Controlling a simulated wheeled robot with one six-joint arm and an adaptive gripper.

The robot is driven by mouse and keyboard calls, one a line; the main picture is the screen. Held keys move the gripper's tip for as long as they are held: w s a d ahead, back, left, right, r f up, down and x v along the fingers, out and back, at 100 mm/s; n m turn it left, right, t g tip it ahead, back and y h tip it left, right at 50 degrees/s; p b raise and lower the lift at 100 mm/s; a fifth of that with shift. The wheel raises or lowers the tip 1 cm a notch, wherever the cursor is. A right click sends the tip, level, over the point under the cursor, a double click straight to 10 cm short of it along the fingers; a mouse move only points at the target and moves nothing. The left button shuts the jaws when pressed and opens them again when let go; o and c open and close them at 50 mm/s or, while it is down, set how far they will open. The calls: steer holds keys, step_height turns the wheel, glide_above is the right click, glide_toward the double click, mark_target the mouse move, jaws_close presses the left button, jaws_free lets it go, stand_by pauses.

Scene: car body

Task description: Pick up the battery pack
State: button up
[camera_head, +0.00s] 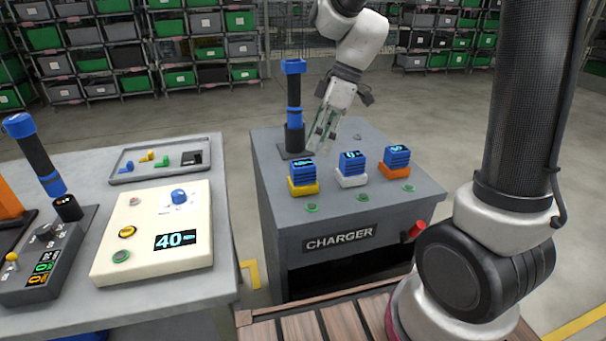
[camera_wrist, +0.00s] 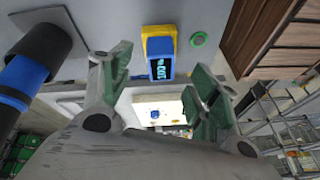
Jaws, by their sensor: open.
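Three blue battery packs with lit displays stand in a row on the grey charger's top: one on a yellow base (camera_head: 303,172), one on a white base (camera_head: 352,163), one on an orange base (camera_head: 396,157). My gripper (camera_head: 321,143) is open and empty, pointing down above the charger, behind the yellow-based and white-based packs. In the wrist view the yellow-based pack (camera_wrist: 161,66) shows beyond and between the open green-padded fingers (camera_wrist: 160,62), apart from them. The gap to it is hard to judge.
A black post with blue bands (camera_head: 294,110) stands on the charger (camera_head: 279,195) just left of my gripper. Green-ringed buttons (camera_head: 311,208) lie before the packs. A table at left holds a cream control box (camera_head: 151,235) and a grey tray (camera_head: 130,176).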

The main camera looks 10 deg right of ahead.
mark_target(303, 163)
steer(key=a+f+n, duration=0.1)
steer(key=f, duration=0.1)
steer(key=a+f+n, duration=0.1)
steer(key=a+f, duration=0.1)
steer(key=a+f+n, duration=0.1)
steer(key=f+n, duration=0.1)
steer(key=shift+s+a+f, duration=0.15)
steer(key=shift+s+f, duration=0.05)
jaws_close()
stand_by(0.4)
steer(key=shift+r, duration=0.1)
